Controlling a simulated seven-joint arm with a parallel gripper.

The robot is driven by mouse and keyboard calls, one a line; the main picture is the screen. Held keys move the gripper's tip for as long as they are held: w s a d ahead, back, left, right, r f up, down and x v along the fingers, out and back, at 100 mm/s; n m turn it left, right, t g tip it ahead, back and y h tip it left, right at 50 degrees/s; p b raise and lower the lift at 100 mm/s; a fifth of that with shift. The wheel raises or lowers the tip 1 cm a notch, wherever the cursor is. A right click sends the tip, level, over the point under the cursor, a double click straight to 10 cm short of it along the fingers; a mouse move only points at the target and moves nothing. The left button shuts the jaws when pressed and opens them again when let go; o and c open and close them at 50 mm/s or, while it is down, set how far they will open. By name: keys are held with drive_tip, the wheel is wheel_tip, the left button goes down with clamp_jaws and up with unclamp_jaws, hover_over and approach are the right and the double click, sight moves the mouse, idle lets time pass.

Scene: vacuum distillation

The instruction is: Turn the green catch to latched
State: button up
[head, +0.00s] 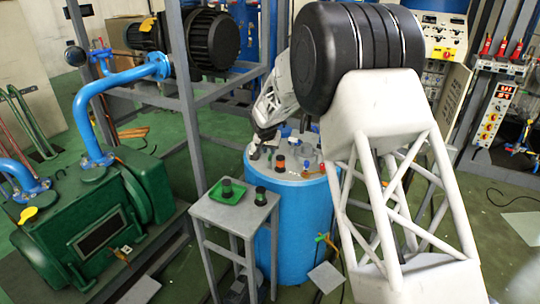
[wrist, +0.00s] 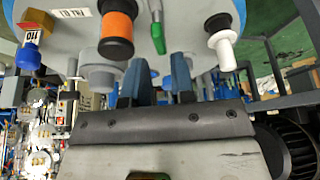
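The green catch (wrist: 158,38) shows in the wrist view as a small green lever with a grey stem. It hangs from the blue-rimmed lid, which appears upside down there. My gripper (wrist: 156,62) has its two blue-grey fingers apart, with the catch just beyond the fingertips and roughly in line with the gap. I see nothing held, and I cannot tell whether a finger touches it. In the head view my gripper (head: 261,146) is low over the left part of the lid of the blue drum (head: 300,215). I cannot make out the catch there.
Beside the catch are an orange and black knob (wrist: 117,28), a white fitting (wrist: 222,45) and a blue-capped bottle (wrist: 30,45). A small grey stand (head: 222,212) with a green tray (head: 227,192) stands left of the drum. A grey frame post (head: 184,90) rises behind it.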

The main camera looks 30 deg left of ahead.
sight(270, 155)
drive_tip(key=shift+x, duration=2)
clamp_jaws()
